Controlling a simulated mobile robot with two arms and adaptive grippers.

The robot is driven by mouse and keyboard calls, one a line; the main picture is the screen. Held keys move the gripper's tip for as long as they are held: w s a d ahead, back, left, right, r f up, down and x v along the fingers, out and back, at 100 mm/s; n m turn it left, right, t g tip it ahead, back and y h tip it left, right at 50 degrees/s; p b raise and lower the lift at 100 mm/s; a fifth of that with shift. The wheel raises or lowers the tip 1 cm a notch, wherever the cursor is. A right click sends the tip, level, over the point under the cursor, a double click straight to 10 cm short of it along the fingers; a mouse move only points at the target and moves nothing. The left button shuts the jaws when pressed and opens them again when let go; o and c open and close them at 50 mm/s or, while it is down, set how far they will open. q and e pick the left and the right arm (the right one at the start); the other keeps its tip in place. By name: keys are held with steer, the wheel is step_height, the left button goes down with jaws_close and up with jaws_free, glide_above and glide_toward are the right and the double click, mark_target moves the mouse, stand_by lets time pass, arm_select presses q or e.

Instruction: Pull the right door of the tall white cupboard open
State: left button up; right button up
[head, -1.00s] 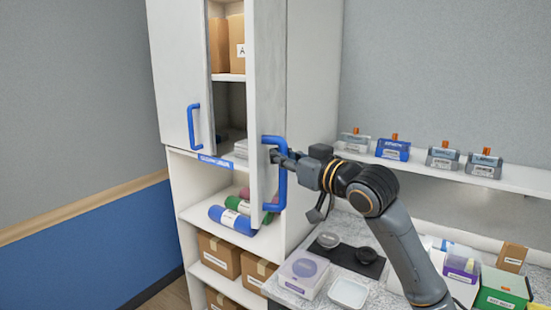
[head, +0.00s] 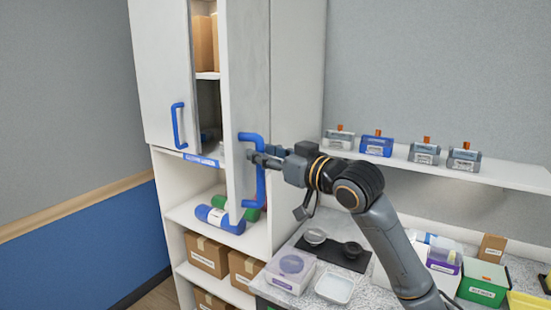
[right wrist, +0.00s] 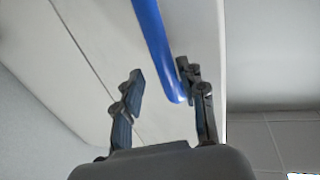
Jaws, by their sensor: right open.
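The tall white cupboard (head: 298,120) stands left of centre in the head view. Its right door (head: 247,70) is ajar, with brown boxes on shelves showing through the gap. Its blue handle (head: 261,185) is on the door's outer face. My right gripper (head: 258,156) is at the handle, its fingers overlapping the grip bar. In the right wrist view my right gripper (right wrist: 161,78) is open. The blue handle (right wrist: 158,45) runs between the fingers, nearer the right one; contact is unclear. My left gripper is out of view.
The left door (head: 160,75) is closed, with its own blue handle (head: 178,125). Rolls and cartons (head: 207,254) fill the lower shelves. Right of the cupboard, a counter holds a clear box (head: 290,272) and other items, below a wall shelf (head: 500,177) with several small devices.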

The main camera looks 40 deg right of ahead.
steer(key=s, duration=1.2)
steer(key=shift+d, duration=0.2)
